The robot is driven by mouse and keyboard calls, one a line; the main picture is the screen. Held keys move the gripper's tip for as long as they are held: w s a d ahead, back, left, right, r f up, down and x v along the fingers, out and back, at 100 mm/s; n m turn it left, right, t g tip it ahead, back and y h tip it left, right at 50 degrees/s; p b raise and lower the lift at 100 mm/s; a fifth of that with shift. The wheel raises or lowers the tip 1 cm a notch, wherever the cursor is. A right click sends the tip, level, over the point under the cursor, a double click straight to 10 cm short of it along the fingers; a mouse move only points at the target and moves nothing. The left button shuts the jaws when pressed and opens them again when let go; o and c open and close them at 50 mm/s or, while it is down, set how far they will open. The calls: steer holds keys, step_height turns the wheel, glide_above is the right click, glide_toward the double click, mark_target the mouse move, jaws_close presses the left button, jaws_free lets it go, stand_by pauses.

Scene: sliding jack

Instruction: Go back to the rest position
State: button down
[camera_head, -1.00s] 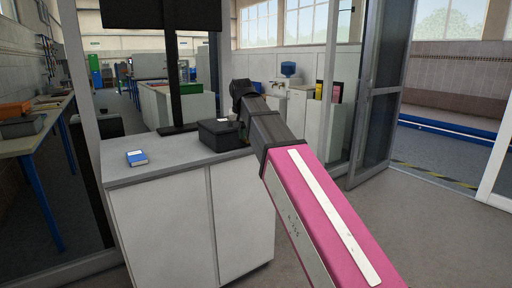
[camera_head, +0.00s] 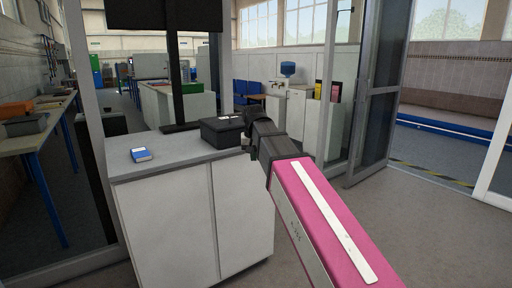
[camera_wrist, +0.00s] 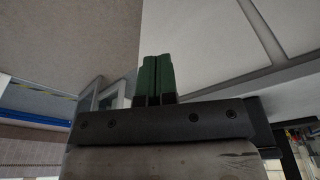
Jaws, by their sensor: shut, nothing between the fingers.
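My gripper shows in the wrist view, its two green fingers (camera_wrist: 155,80) pressed together with nothing between them. In the head view my pink arm reaches from the bottom right toward the white cabinet, and its dark wrist end is beside the cabinet's right edge. The fingers are hidden in the head view. A black box (camera_head: 221,132) sits on the white cabinet (camera_head: 190,217), close to the left of my wrist. A small blue box (camera_head: 141,155) lies on the cabinet top at the left, apart from my arm.
A monitor on a black stand (camera_head: 174,80) rises at the back of the cabinet. A glass door (camera_head: 381,95) stands right of the arm. A workbench (camera_head: 36,130) with bins is at far left. The floor at right is clear.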

steer(key=s+d+f, duration=0.5)
steer(key=d+f, duration=0.1)
steer(key=f, duration=0.6)
steer(key=s+d+f+g, duration=0.1)
steer(key=s+d+f, duration=0.4)
steer(key=f, duration=0.6)
steer(key=s+d+f, duration=0.5)
steer(key=d+f, duration=0.4)
steer(key=f, duration=0.3)
steer(key=shift+s+f+m+g, duration=0.15)
steer(key=shift+f+m+g, duration=0.15)
steer(key=shift+m+g, duration=0.1)
